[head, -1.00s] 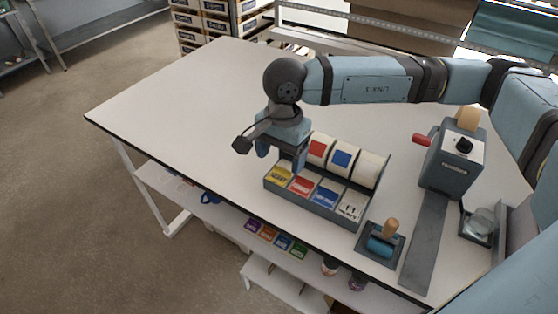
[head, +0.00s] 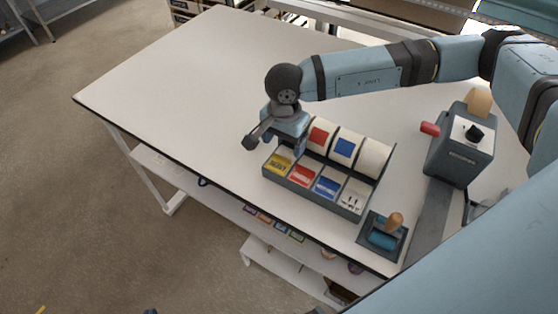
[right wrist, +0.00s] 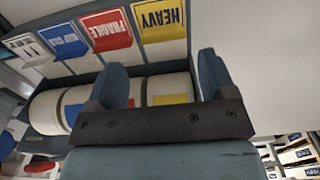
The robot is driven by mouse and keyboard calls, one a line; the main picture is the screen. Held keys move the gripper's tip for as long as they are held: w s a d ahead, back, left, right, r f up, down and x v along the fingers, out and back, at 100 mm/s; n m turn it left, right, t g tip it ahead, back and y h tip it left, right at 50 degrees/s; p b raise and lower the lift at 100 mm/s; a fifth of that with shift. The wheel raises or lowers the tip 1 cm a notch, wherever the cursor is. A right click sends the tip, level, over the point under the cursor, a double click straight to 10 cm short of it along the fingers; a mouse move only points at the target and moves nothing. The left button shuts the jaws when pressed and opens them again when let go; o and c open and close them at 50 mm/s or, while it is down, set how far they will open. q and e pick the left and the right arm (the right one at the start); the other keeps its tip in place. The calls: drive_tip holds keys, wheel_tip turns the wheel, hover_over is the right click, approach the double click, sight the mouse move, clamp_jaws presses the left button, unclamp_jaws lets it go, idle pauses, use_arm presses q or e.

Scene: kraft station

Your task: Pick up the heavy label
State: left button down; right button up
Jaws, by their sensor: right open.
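The heavy label is the yellow one with dark print (head: 280,161), in the leftmost front compartment of the grey label tray (head: 317,204). In the right wrist view the yellow label reading HEAVY (right wrist: 160,20) lies at the top, beyond the fingers. My right gripper (head: 288,144) is over the left end of the tray, just behind the yellow label. In the wrist view its two fingers (right wrist: 163,80) are apart with nothing held between them; white rolls show behind them. My left gripper is not in view.
Red (head: 304,175), blue (head: 328,187) and white (head: 352,198) labels fill the neighbouring compartments, with label rolls (head: 346,147) behind. A blue roller (head: 383,239) and a grey dispenser (head: 461,148) stand to the right. The white table (head: 180,90) is clear on the left.

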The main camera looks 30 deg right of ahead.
sight(282, 160)
drive_tip(key=shift+f, duration=0.3)
drive_tip(key=f+p, duration=0.1)
drive_tip(key=f, duration=0.2)
drive_tip(key=shift+w+a+f+p, duration=0.1)
drive_tip(key=shift+a+f+p, duration=0.1)
drive_tip(key=shift+f+p, duration=0.15)
drive_tip(key=shift+f, duration=0.45)
drive_tip(key=c, duration=1)
